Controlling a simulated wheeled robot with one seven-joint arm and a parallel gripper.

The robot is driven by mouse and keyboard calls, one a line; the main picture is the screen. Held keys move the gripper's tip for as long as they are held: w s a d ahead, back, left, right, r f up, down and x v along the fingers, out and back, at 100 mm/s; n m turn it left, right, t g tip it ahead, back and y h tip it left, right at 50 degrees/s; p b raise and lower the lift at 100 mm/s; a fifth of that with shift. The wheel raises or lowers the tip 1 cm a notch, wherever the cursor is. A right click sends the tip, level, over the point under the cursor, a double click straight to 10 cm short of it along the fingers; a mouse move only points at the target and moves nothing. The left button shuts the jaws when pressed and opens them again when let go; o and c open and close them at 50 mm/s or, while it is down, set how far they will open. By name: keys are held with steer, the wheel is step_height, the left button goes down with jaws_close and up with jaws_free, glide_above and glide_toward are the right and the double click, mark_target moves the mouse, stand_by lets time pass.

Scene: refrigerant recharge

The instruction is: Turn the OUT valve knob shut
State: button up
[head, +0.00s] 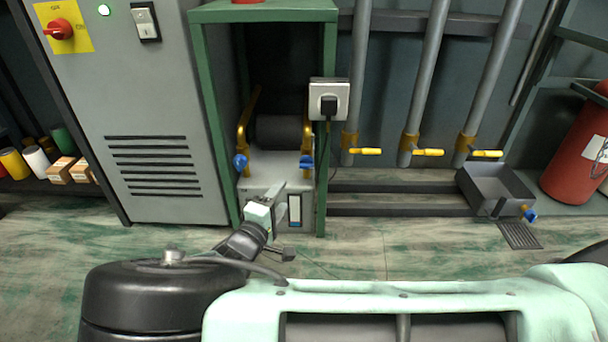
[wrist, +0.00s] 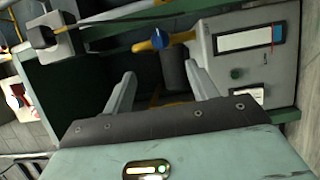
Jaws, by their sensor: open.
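Two blue valve knobs sit on yellow pipes at the small grey machine inside the green frame: a left knob (head: 240,162) and a right knob (head: 306,162). No OUT label is readable, so I cannot tell which is the OUT valve. The wrist view is turned sideways; one blue knob (wrist: 157,38) shows there beyond the fingertips, probably the right one given the socket box near it. My gripper (wrist: 162,85) is open and empty, its two fingers apart and clear of that knob.
The grey machine (head: 261,188) stands low between green posts (head: 326,190). A socket box (head: 328,100) with a black plug and cable hangs on the right post. A grey cabinet (head: 160,110) stands left. Yellow-handled pipes (head: 425,90), a tray (head: 490,185) and a red cylinder (head: 578,150) are right.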

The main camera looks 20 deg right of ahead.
mark_target(303, 168)
steer(key=shift+b+x, duration=3.65)
steer(key=shift+x, duration=3.3)
steer(key=c, duration=1)
